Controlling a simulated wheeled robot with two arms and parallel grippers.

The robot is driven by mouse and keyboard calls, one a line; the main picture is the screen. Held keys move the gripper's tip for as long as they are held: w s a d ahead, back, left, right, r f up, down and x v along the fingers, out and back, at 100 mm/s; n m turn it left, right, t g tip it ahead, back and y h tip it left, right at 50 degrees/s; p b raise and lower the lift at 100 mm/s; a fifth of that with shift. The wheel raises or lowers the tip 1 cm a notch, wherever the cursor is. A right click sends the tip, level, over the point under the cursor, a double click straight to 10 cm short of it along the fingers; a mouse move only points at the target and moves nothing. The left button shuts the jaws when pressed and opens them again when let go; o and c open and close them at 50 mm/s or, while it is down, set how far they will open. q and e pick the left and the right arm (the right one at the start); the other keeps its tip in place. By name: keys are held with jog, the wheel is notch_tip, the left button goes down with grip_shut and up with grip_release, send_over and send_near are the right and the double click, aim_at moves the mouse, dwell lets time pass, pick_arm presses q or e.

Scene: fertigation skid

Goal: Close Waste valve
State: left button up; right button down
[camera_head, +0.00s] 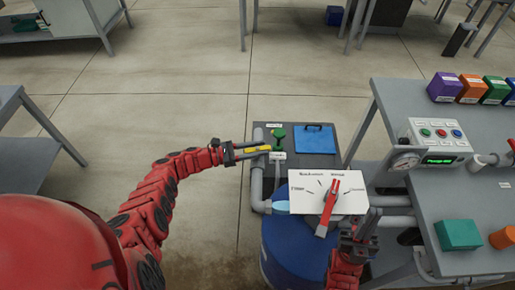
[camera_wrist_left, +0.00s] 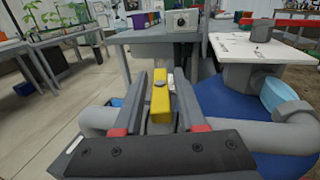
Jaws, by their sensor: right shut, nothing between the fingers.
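A yellow valve handle (camera_head: 258,149) sits on grey pipework beside the blue tank. It also shows in the left wrist view (camera_wrist_left: 160,98), running lengthwise between the fingers. My left gripper (camera_head: 238,152) is around it and looks open, with a gap on each side of the handle (camera_wrist_left: 161,105). A green valve handle (camera_head: 279,133) stands just behind. The small labels near both handles are too small to read, so I cannot tell which valve is Waste. My right gripper (camera_head: 362,228) is shut and empty, right of the red selector pointer.
A white plate (camera_head: 300,200) with a red selector pointer (camera_head: 328,205) stands over the blue tank (camera_head: 283,250). A blue square lid (camera_head: 316,141) lies behind. A grey bench (camera_head: 400,95) at the right carries a control box (camera_head: 437,135) and coloured blocks.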

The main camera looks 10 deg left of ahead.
aim_at(249, 149)
pick_arm(q)
grip_shut()
jog(key=m+g+b, duration=0.1)
jog(key=g+b, duration=0.1)
jog(key=b, duration=0.3)
jog(key=f+m+g+h+b, duration=0.1)
jog(key=g+b, duration=0.1)
jog(key=b, duration=0.3)
jog(key=shift+m, duration=0.4)
jog(key=shift+r+b, duration=0.4)
jog(key=shift+b, duration=0.05)
jog(key=shift+r, duration=0.1)
jog(key=shift+o, duration=1.4)
grip_release()
jog(key=b+v, duration=0.3)
jog(key=v, duration=0.4)
jog(key=shift+w+f, duration=0.15)
jog(key=shift+f, duration=0.05)
jog(key=shift+a+r, duration=0.15)
jog(key=shift+a, duration=0.1)
